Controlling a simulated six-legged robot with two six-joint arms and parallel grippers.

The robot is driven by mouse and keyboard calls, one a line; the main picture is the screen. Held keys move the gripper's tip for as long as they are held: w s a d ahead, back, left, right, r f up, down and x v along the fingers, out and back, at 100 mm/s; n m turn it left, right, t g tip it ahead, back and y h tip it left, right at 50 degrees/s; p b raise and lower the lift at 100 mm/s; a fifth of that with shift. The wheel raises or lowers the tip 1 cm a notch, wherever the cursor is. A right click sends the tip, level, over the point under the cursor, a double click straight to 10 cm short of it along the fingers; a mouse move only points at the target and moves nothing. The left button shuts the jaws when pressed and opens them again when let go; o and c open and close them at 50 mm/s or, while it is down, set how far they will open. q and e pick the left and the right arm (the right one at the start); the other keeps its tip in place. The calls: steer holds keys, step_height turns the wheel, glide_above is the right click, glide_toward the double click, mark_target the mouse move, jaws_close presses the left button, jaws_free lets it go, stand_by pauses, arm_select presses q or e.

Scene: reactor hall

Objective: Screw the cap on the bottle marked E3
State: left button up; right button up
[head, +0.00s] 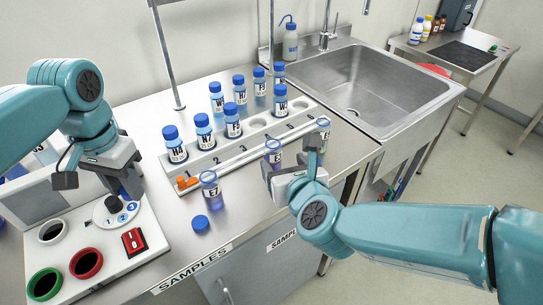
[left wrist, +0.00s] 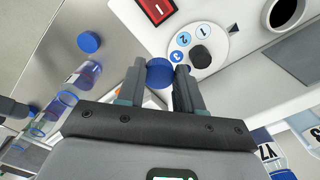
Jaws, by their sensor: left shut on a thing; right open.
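My left gripper (head: 130,188) is shut on a blue cap (left wrist: 160,73), held over the grey device at the left. A loose blue cap (head: 201,223) lies on the bench; it also shows in the left wrist view (left wrist: 88,42). An open bottle (head: 210,184), its label seeming to read E7, stands in front of the rack. Another open bottle (head: 273,152) stands further right beside my right gripper (head: 291,152), its label too small to read surely. A third open bottle (head: 324,124) is partly hidden behind that gripper. My right gripper is open.
A white numbered rack (head: 215,162) holds several blue-capped bottles, with more behind it. The grey device has a dial (head: 112,206), a red switch (head: 134,241) and ringed openings. A steel sink (head: 365,85) lies behind right. Bare bench surrounds the loose cap.

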mark_target(276, 154)
arm_select(q)
steer(key=shift+r, duration=0.15)
arm_select(e)
steer(key=x, duration=0.5)
steer(key=shift+f, duration=0.1)
steer(key=shift+w, duration=0.1)
arm_select(q)
steer(key=shift+r+p, duration=0.3)
steer(key=shift+p, duration=0.15)
arm_select(e)
steer(key=shift+w+a, duration=0.25)
steer(key=shift+w, duration=0.1)
arm_select(q)
steer(key=shift+r+p, duration=0.55)
arm_select(e)
steer(key=x, duration=0.4)
steer(key=shift+w+a, duration=0.1)
steer(key=shift+w, duration=0.1)
steer(key=shift+s, duration=0.1)
